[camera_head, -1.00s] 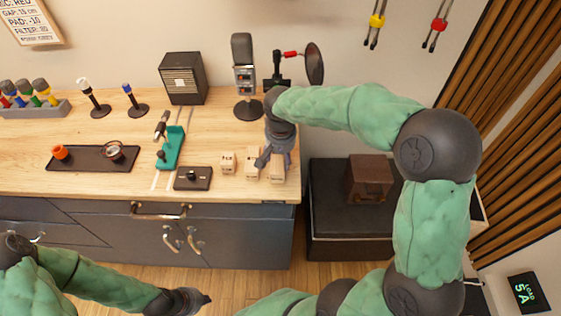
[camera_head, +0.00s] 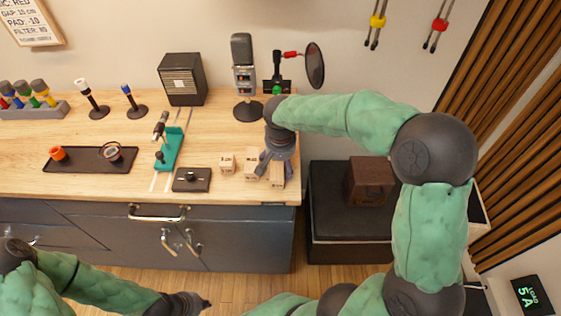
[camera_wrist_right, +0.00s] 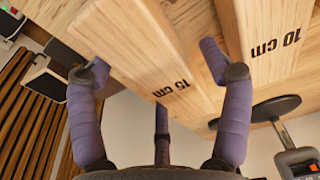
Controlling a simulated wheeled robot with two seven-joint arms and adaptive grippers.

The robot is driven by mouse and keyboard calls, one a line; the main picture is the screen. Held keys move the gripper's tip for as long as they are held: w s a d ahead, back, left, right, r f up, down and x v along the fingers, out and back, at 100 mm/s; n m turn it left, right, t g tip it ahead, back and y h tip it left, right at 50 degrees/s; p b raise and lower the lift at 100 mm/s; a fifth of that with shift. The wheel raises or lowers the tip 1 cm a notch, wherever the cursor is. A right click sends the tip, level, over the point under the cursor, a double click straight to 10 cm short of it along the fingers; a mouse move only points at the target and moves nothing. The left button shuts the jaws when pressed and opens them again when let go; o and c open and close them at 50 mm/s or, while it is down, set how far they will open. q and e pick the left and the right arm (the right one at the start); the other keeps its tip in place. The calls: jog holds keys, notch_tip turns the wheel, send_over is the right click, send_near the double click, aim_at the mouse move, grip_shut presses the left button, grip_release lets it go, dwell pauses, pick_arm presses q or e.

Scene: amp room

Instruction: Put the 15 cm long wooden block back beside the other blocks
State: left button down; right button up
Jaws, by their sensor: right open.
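The wooden block marked 15 cm (camera_wrist_right: 130,48) stands on the counter near its right end, at the right of the row of blocks (camera_head: 278,175). The block marked 10 cm (camera_wrist_right: 262,35) is beside it with a narrow gap, and in the head view it is just to the left (camera_head: 251,170). A smaller block (camera_head: 227,165) is further left. My right gripper (camera_head: 273,160) is open, its purple fingers spread on either side of the 15 cm block; I see no firm grip. My left gripper (camera_head: 190,303) is low in front of the cabinets; its fingers are too small to judge.
A dark box with a knob (camera_head: 192,179) lies left of the blocks. A microphone (camera_head: 243,70) and a round filter on a stand (camera_head: 314,65) are behind. The wooden counter (camera_head: 120,192) ends just right of the blocks, above a lower black case (camera_head: 345,222).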

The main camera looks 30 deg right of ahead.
aim_at(281, 164)
pick_arm(q)
notch_tip(281, 164, up, 4)
jog(key=p, duration=0.4)
jog(key=shift+r, duration=0.25)
pick_arm(e)
notch_tip(281, 164, up, 12)
jog(key=s, duration=0.1)
jog(key=shift+s+a, duration=0.3)
jog(key=shift+a, duration=0.15)
jog(key=shift+r, duration=0.1)
